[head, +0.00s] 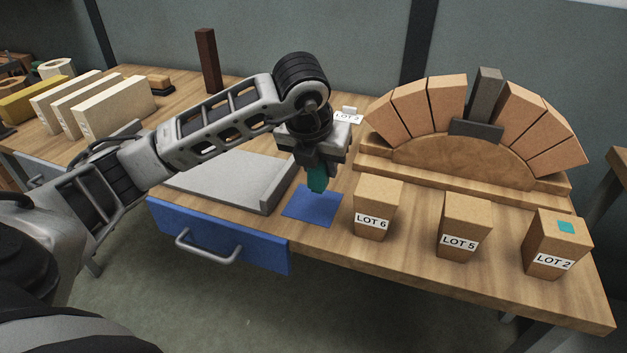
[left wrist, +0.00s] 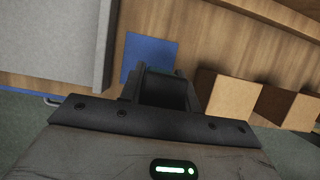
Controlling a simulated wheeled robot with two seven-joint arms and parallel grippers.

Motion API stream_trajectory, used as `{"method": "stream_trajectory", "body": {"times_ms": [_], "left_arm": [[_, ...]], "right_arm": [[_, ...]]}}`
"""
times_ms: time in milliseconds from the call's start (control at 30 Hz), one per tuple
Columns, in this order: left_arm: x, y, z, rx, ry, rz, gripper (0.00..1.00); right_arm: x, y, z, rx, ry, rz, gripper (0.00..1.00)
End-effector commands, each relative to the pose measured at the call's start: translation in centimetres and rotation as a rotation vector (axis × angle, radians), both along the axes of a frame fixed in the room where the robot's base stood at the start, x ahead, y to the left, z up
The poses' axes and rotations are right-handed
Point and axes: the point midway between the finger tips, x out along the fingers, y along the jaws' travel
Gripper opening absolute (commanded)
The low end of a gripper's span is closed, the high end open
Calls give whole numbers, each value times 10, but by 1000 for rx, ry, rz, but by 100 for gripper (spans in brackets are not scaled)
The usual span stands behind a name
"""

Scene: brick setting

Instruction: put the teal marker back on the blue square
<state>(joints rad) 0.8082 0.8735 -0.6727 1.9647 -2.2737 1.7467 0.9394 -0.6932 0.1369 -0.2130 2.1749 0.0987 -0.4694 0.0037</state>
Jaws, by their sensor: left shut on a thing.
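The teal marker (head: 317,181) is a small block between the fingertips of my left gripper (head: 312,168) in the head view. My left gripper is shut on it and points down. The blue square (head: 312,206) lies flat on the wooden table under the gripper, and the marker appears just above it or at its back part. Whether the marker touches the square I cannot tell. In the left wrist view the blue square (left wrist: 150,55) shows beyond the gripper (left wrist: 162,85), and the marker is hidden there. My right gripper is not in view.
A grey tray (head: 225,178) lies left of the square. Brick blocks labelled LOT 6 (head: 377,207), LOT 5 (head: 464,227) and LOT 2 (head: 554,243) stand to the right; LOT 2 has a teal patch on top. A brick arch on a wooden form (head: 465,160) stands behind.

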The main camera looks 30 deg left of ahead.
Motion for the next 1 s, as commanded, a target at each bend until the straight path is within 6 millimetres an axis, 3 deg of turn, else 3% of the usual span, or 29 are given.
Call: {"method": "stream_trajectory", "body": {"times_ms": [300, 500, 867, 900, 967, 1000], "left_arm": [[9, 21, -27, 1, 1, 3, 18], [9, 19, -52, 0, 0, 0, 18], [9, 18, -57, 0, -3, 0, 18], [9, 18, -57, 0, -2, 0, 38], [9, 18, -56, 0, -2, 0, 54], [9, 18, -57, -1, -1, 0, 54]], "right_arm": [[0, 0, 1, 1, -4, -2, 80], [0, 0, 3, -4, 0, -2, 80], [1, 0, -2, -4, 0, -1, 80], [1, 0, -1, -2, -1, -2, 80], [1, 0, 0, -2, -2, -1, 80], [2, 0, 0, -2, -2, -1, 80]]}}
